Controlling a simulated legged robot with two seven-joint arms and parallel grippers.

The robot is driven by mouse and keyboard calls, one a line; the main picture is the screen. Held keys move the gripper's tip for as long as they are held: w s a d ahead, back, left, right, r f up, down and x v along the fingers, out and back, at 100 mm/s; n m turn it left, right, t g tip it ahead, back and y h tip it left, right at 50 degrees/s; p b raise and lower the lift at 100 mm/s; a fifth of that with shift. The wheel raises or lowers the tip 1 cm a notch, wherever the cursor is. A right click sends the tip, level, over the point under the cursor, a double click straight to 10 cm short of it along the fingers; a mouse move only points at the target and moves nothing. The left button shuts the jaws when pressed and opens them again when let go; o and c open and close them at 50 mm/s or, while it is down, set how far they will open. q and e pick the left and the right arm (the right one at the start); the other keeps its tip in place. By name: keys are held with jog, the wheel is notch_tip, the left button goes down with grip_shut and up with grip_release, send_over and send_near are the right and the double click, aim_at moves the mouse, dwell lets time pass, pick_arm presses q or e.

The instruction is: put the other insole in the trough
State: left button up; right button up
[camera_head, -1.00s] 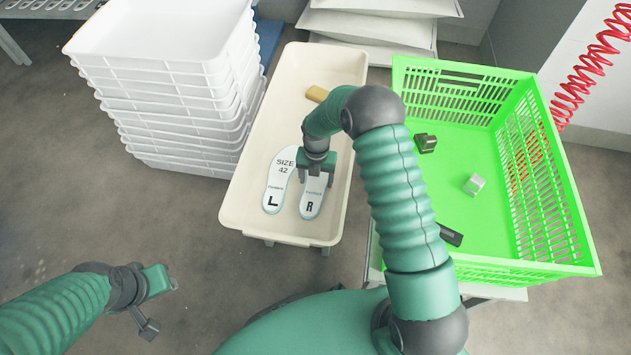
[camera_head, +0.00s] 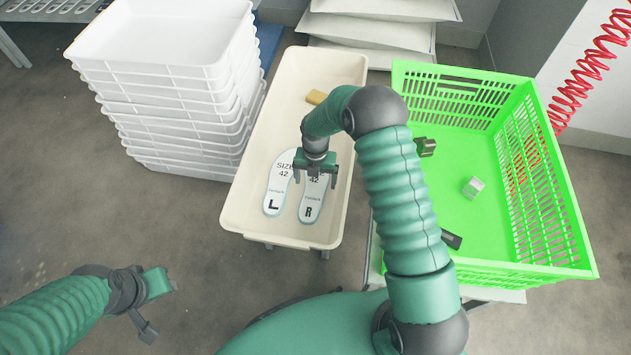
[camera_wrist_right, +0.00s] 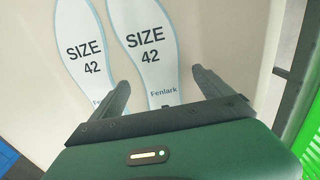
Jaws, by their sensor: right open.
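The left insole (camera_head: 277,186), white with a pale blue edge and marked L and SIZE 42, lies flat in the cream trough (camera_head: 233,205). The right insole (camera_head: 311,205), marked R, lies beside it in the trough. Both insoles also show in the right wrist view, the left one (camera_wrist_right: 82,40) and the right one (camera_wrist_right: 140,20). My right gripper (camera_head: 315,178) is open over the right insole, and its fingers (camera_wrist_right: 165,92) stand apart on either side of it with nothing gripped. My left gripper (camera_head: 160,308) is open and empty, away from the trough at lower left.
A yellow block (camera_head: 316,97) lies at the trough's far end. A bright green crate (camera_head: 545,190) with several small items stands to the right. A tall stack of white trays (camera_head: 165,75) stands to the left. White sacks (camera_head: 385,30) lie behind.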

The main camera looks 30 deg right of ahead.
aim_at(316, 189)
pick_arm(q)
jog(key=p+v, duration=0.1)
jog(key=v, duration=0.1)
jog(key=w+p+v, duration=0.1)
jog(key=p+v, duration=0.1)
jog(key=shift+s+r, duration=0.1)
jog(key=shift+r, duration=0.15)
pick_arm(e)
notch_tip(316, 189, up, 9)
jog(key=shift+s, duration=0.1)
